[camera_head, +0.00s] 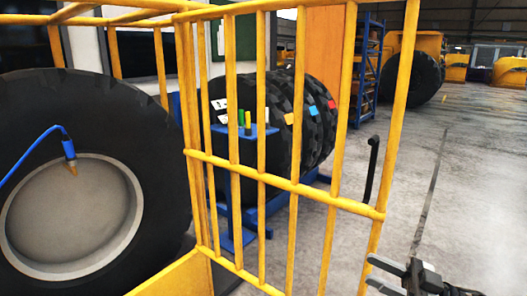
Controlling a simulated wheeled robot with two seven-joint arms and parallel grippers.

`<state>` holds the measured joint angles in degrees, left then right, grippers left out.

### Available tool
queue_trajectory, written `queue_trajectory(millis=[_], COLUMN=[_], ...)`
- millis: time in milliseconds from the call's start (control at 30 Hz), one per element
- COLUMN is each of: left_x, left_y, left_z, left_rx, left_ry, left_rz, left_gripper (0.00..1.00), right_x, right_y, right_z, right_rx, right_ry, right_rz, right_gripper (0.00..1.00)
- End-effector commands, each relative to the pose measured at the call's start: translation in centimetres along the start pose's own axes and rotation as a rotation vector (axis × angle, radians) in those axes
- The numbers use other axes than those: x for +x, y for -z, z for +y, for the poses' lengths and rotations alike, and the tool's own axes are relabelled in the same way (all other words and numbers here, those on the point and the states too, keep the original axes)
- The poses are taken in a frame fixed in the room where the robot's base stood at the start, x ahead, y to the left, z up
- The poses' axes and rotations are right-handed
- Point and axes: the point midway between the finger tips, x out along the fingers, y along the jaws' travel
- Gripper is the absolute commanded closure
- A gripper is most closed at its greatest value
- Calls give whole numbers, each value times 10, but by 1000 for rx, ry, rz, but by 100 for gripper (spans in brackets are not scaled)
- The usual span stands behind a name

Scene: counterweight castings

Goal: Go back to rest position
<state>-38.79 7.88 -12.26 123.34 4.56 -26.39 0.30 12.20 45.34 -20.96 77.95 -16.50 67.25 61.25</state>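My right gripper (374,271) shows at the bottom right edge of the head view. Its two dark fingers point left and stand apart with a gap between them, and nothing shows in the gap. It is just right of the lower part of a yellow barred gate (295,188) and below the gate's black handle (371,168). I cannot tell whether it touches the gate. My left gripper is not in view.
A large wheel (110,110) stands at left, with a blue hose (35,143) in front of it. Behind the bars are more tyres (280,110) and a blue stand (245,131). Open concrete floor (455,190) lies at right.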

Motion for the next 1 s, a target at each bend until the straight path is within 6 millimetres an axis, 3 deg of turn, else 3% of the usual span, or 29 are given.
queue_trajectory(millis=[100,167,267,400,500,633,767,1000], left_x=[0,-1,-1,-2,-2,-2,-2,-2], left_y=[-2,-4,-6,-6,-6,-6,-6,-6], left_z=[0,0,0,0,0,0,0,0], left_rx=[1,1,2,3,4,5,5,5], left_ry=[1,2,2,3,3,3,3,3], left_rz=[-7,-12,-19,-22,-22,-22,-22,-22], left_gripper=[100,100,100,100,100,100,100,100], right_x=[25,31,29,11,-3,-16,-21,-21], right_y=[-44,-66,-99,-136,-150,-158,-160,-160], right_z=[-29,-44,-73,-127,-165,-201,-214,-215], right_rx=[6,16,57,160,239,312,339,339], right_ry=[-251,-399,-621,-826,-881,-889,-881,-879], right_rz=[6,-38,-175,-451,-634,-792,-854,-859], right_gripper=[65,65,65,65,65,65,65,65])
